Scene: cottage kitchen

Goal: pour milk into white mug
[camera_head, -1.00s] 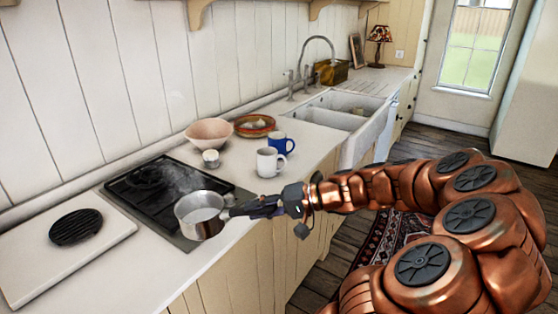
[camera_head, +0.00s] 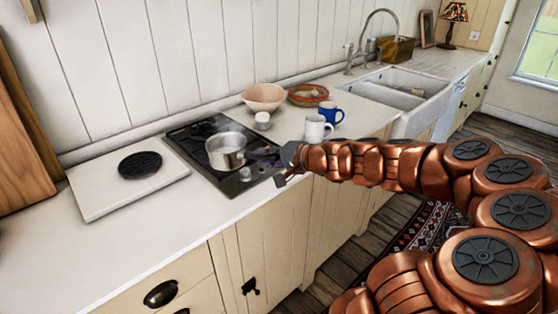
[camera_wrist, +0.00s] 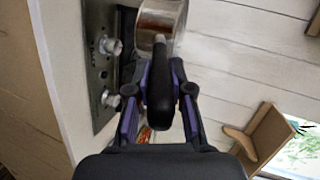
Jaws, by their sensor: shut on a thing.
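A metal saucepan (camera_head: 227,152) with white liquid inside is over the dark hob, close to its front edge. My gripper (camera_head: 283,157) is shut on its dark handle (camera_head: 260,153). In the wrist view my gripper (camera_wrist: 158,100) has the black handle (camera_wrist: 160,88) between its fingers, with the metal side of the saucepan (camera_wrist: 160,24) beyond. I cannot tell whether the pan touches the hob. The white mug (camera_head: 316,129) stands upright on the counter, right of the hob, apart from the pan. The inside of the mug is hidden.
A blue mug (camera_head: 331,113) stands just behind the white mug. A pink bowl (camera_head: 264,97), a small white cup (camera_head: 262,121) and a brown dish (camera_head: 308,95) are behind the hob's right side. A white board (camera_head: 110,191) lies left of the hob (camera_head: 190,133). The front-left counter is clear.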

